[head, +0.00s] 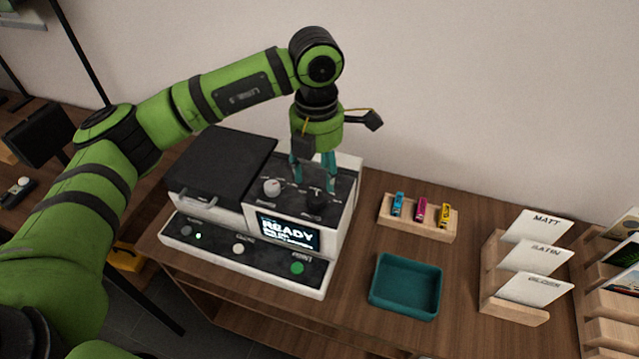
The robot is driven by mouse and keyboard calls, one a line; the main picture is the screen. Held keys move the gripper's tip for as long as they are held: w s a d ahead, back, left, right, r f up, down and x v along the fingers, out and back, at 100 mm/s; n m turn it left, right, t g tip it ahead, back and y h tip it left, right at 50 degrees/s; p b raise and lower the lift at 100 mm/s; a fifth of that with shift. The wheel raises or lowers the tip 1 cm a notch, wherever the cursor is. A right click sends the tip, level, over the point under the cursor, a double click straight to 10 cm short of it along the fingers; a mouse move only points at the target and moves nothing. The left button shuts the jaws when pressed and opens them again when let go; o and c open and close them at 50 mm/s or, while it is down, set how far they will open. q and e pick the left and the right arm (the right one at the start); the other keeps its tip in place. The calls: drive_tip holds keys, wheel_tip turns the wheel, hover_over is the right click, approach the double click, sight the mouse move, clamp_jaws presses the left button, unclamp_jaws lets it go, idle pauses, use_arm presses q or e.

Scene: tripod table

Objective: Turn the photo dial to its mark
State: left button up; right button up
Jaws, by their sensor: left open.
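The photo machine (228,253) stands on the wooden table, with a lit screen (284,231) reading "READY" on its sloping front. Two dials sit on its dark top panel: a pale one (272,187) on the left and a black one (317,200) on the right. I cannot read their labels or marks. My left gripper (314,185) points down over the panel, its teal fingers apart. The fingertips are close above and around the black dial; I cannot tell whether they touch it. The pale dial is left of the fingers. My right gripper is not in view.
A black lid (222,166) covers the machine's left part. To its right are a wooden rack (417,229) with three coloured cartridges, an empty teal tray (406,286), and a wooden holder (514,309) with MATT, SATIN and another card. A wall stands behind.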

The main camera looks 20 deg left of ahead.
sight(317, 197)
use_arm(q)
drive_tip(key=shift+a+f, duration=0.2)
wheel_tip(317, 197, down, 6)
drive_tip(key=shift+s+r+p, duration=0.15)
drive_tip(key=shift+p, duration=1.05)
drive_tip(key=shift+d+f, duration=0.1)
drive_tip(key=shift+f, duration=0.25)
clamp_jaws()
